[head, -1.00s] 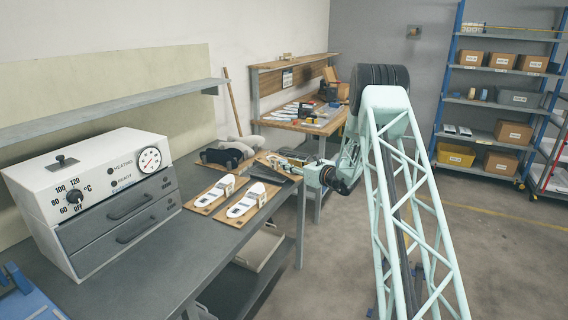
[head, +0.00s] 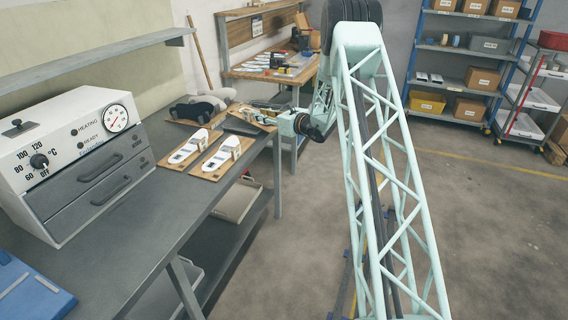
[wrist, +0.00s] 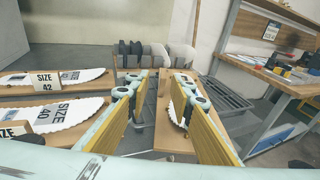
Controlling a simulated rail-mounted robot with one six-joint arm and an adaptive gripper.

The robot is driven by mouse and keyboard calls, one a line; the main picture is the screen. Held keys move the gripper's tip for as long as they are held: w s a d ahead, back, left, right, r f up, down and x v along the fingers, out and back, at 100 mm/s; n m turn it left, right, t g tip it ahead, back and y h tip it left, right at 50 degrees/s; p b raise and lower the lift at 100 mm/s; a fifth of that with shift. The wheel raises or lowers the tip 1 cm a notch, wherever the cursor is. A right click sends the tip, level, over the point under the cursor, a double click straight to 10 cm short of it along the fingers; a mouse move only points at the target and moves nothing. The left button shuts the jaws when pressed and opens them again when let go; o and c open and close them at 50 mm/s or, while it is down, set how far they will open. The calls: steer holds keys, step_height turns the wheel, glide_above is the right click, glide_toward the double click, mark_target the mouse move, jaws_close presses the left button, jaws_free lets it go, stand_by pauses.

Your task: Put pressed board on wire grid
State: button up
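My gripper (wrist: 155,92) shows in the wrist view with its two yellow-padded fingers spread apart and nothing clamped between them. In the head view it hangs at the table's far right end, partly hidden. A wooden board (wrist: 172,138) with a white insole lies below and between the fingers, partly covered by the right finger. Two more boards with white insoles lie to the left, with cards reading SIZE 42 (wrist: 45,85) and SIZE 40 (wrist: 62,117); they also show in the head view (head: 215,164). A dark slatted rack (wrist: 228,97), possibly the wire grid, is right of the fingers.
A white heating unit (head: 75,150) with grey drawers stands on the grey table (head: 170,225). Dark and grey foot forms (wrist: 150,52) stand behind the boards. A wooden workbench (head: 265,72) with small items is beyond.

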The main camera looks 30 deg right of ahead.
steer(key=s+a+r+n+g+y, duration=0.2)
steer(key=s+a+r+n, duration=0.2)
steer(key=a+r, duration=0.55)
steer(key=s+a+r+n+g+y, duration=0.2)
steer(key=s+a+r+n+y, duration=0.25)
steer(key=a, duration=0.85)
steer(key=s+a+r+n+g, duration=0.35)
steer(key=s+a+r, duration=0.25)
steer(key=s+a, duration=0.3)
steer(key=s+a+r+n+g, duration=0.2)
steer(key=s+a+r+n, duration=0.4)
steer(key=s, duration=0.5)
steer(key=s+a+r+n+g+h, duration=0.1)
steer(key=s+a+n+g+h, duration=0.15)
steer(key=s, duration=1.05)
steer(key=s+a+r+n+g+h, duration=0.15)
steer(key=s+a+n, duration=0.25)
steer(key=s, duration=0.9)
steer(key=s+d+f+n+t+h, duration=0.1)
steer(key=s+d+n+h, duration=0.2)
steer(key=s, duration=0.9)
steer(key=s+d+f+n+t+h, duration=0.1)
steer(key=s+d+n, duration=0.4)
steer(key=s, duration=0.7)
steer(key=shift+d+f+h, duration=0.55)
steer(key=shift+d+h, duration=0.25)
steer(key=shift+h, duration=0.55)
